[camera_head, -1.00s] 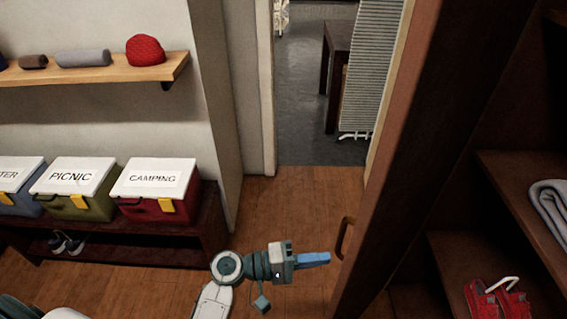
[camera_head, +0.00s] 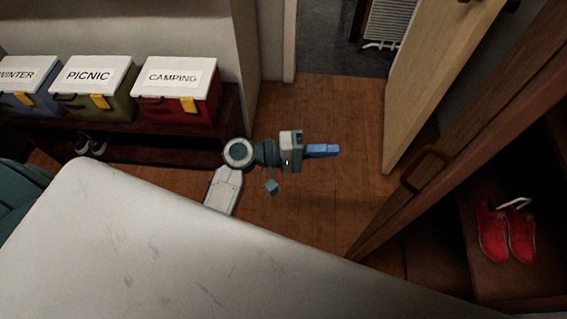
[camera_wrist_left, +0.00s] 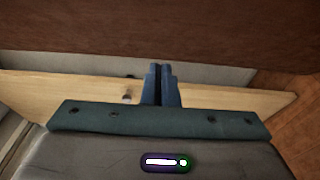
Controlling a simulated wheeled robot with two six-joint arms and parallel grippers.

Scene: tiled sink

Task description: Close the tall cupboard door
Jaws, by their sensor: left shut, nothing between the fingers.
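The tall cupboard door (camera_head: 465,140) is a dark brown wooden panel at the right of the head view, seen nearly edge-on. It stands open, with a curved brown handle (camera_head: 425,168) on its left face. The open cupboard interior (camera_head: 485,270) shows to its right. My left gripper (camera_head: 336,150) is shut and empty, pointing right, to the left of the handle and apart from it in the picture. In the left wrist view the shut blue fingers (camera_wrist_left: 160,68) point at a dark brown panel (camera_wrist_left: 160,30). My right gripper is not in view.
A pale wooden door (camera_head: 432,80) stands open in the doorway behind. Red shoes (camera_head: 507,230) sit inside the cupboard. A bench (camera_head: 150,150) with bins labelled WINTER, PICNIC and CAMPING (camera_head: 177,95) is at the left. Wooden floor (camera_head: 320,110) is clear between.

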